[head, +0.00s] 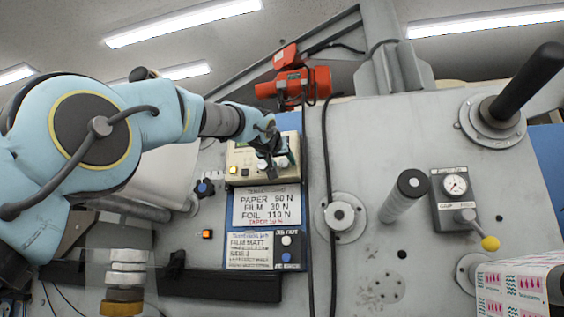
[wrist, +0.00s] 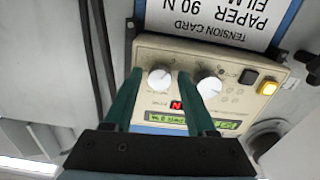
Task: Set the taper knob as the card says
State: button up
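The cream control box (head: 240,160) has two white knobs. In the wrist view, upside down, one knob (wrist: 160,78) shows between my gripper's (wrist: 159,72) green fingers; the other knob (wrist: 209,87) is just right of them. The fingers are apart, one on each side of the first knob; I cannot tell whether they touch it. Knob labels are too small to read. The tension card (head: 266,207) below the box reads PAPER 90 N, FILM 30 N, FOIL 110 N, with a red taper line whose value is blurred. The green display (wrist: 165,117) is partly hidden by the fingers.
A lit yellow button (wrist: 268,88) and a black switch (wrist: 248,76) sit beside the knobs. A black cable (head: 329,180) runs down right of the box.

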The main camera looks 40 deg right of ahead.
grip_shut()
jog(key=shift+m, duration=0.3)
dwell(0.3)
jog(key=m+p, duration=0.1)
jog(key=m, duration=1)
dwell(0.6)
jog(key=shift+o, duration=1.2)
grip_release()
